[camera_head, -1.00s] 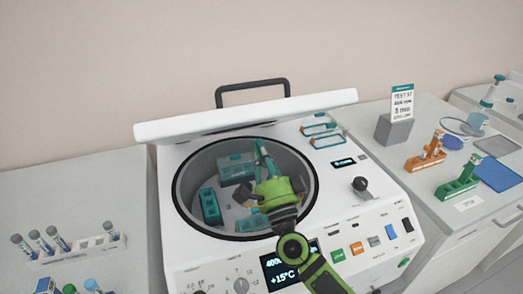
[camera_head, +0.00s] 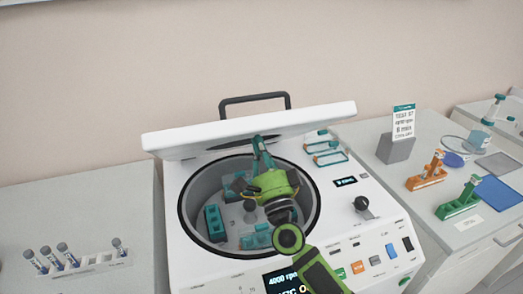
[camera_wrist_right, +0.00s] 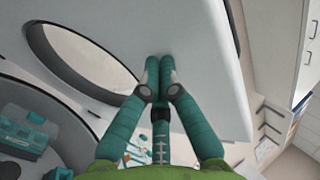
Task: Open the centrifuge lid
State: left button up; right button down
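The white centrifuge (camera_head: 395,215) stands in the middle with its round bowl open to view; teal rotor buckets (camera_head: 214,222) sit inside. Its white lid (camera_head: 215,133) is tilted up above the back of the bowl, with a black handle (camera_head: 254,99) at its top edge. My right gripper (camera_head: 259,142) reaches over the bowl, its teal fingers pointing up to the lid's underside. In the right wrist view the fingertips (camera_wrist_right: 161,68) are together at the lid's underside (camera_wrist_right: 205,55), with nothing seen between them. They appear to touch it. My left gripper is out of view.
A tube rack (camera_head: 85,266) with several tubes stands at the lower left. To the right are a grey block with a sign (camera_head: 396,147), an orange holder (camera_head: 427,172), a green holder (camera_head: 460,200) and a blue mat (camera_head: 498,192). A wall is behind the lid.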

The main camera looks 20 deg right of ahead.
aim_at(260, 132)
jog(key=w+r+p, duration=0.2)
jog(key=w+r, duration=0.1)
jog(key=shift+w+r, duration=0.25)
jog(key=shift+r, duration=0.15)
jog(key=shift+s+r+p+x, duration=0.1)
jog(key=shift+r+p+x, duration=0.15)
jog(key=shift+x, duration=1)
jog(key=shift+s+r+p+x, duration=0.1)
jog(key=shift+r+p+x, duration=0.1)
jog(key=shift+x, duration=1.05)
jog(key=shift+w+r, duration=0.3)
jog(key=shift+w, duration=0.3)
jog(key=shift+s, duration=0.1)
jog(key=v, duration=0.3)
jog(key=p+v, duration=0.1)
jog(key=v, duration=0.3)
jog(key=r+v, duration=0.1)
jog(key=v, duration=0.2)
jog(key=shift+s, duration=0.6)
jog(key=shift+f, duration=0.15)
